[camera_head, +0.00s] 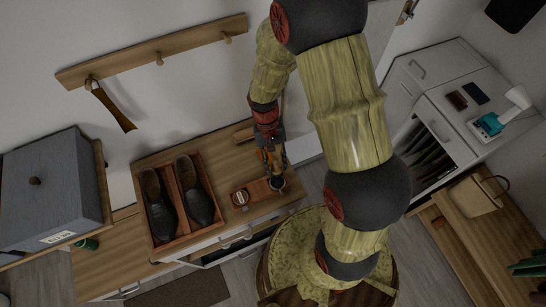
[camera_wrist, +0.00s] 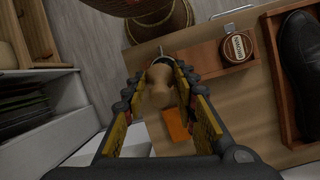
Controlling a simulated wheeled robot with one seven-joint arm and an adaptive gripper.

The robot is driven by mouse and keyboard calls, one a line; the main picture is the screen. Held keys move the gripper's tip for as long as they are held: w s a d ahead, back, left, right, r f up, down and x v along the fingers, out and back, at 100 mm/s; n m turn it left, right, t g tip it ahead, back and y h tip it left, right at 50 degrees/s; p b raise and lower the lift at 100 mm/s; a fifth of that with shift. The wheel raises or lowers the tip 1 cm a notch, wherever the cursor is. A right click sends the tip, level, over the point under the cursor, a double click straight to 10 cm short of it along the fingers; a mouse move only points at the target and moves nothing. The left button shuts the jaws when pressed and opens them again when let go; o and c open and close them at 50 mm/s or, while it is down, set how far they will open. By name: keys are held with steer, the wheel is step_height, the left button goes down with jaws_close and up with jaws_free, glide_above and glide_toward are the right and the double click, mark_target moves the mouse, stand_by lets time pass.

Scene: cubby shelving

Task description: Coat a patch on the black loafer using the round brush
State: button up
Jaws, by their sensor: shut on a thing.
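My gripper (camera_wrist: 160,72) is shut on the round brush (camera_wrist: 160,88), whose wooden handle lies between the fingers in the wrist view. In the head view my gripper (camera_head: 274,165) is above the dresser top, at the right end of a small reddish wooden tray (camera_head: 260,188). Two black loafers (camera_head: 158,207) (camera_head: 197,192) lie side by side in a divided wooden box, left of my gripper. One loafer (camera_wrist: 302,55) shows at the right edge of the wrist view. The bristles are mostly hidden. I cannot tell whether the brush touches the tray.
A round labelled tin (camera_wrist: 238,47) sits in the small tray. An orange flat piece (camera_wrist: 178,131) lies below the brush in the wrist view. A large grey box (camera_head: 52,195) stands far left. A shoehorn (camera_head: 112,105) hangs from a wall rail. White cabinets (camera_head: 430,75) stand right.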

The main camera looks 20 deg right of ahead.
mark_target(276, 172)
steer(key=shift+s+f+b, duration=0.2)
steer(key=shift+f+b, duration=0.25)
steer(key=shift+f, duration=0.15)
steer(key=shift+f+b, duration=1.75)
steer(key=shift+f, duration=0.55)
steer(key=shift+f+b, duration=0.3)
steer(key=shift+f, duration=0.35)
steer(key=shift+r+p, duration=2.75)
steer(key=shift+r, duration=0.8)
